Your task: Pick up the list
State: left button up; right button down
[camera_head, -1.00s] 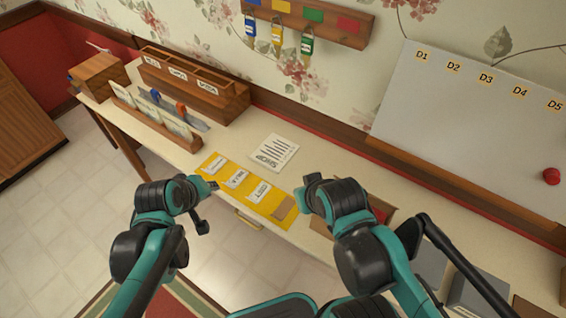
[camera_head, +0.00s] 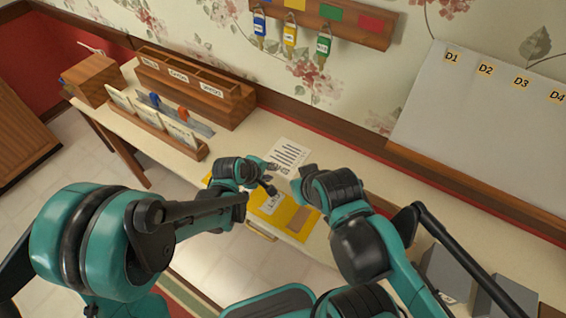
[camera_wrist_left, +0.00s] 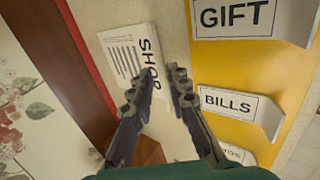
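The list, a white sheet with printed lines (camera_head: 290,153), lies flat on the desk just behind the yellow mat; its "SHOP" heading shows in the left wrist view (camera_wrist_left: 125,57). My left gripper (camera_head: 270,175) is over the desk at the list's near edge. In the left wrist view its two fingers (camera_wrist_left: 164,72) are apart, with nothing between them, near the heading end of the list. My right gripper (camera_head: 300,178) is just right of the left one, and its fingers are too small to read.
The yellow mat (camera_head: 287,218) carries labelled cards, including "GIFT" (camera_wrist_left: 236,18) and "BILLS" (camera_wrist_left: 232,102). A wooden sorter box (camera_head: 200,95) and a card rack (camera_head: 150,128) stand to the left. Padlocks hang above on the wall rack. A grey board (camera_head: 480,125) is at right.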

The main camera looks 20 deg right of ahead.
pick_arm(q)
jog(key=x, duration=0.2)
jog(key=shift+w+d+f, duration=0.15)
jog(key=shift+w+f, duration=0.05)
jog(key=shift+f, duration=0.05)
jog(key=shift+r, duration=0.1)
grip_shut()
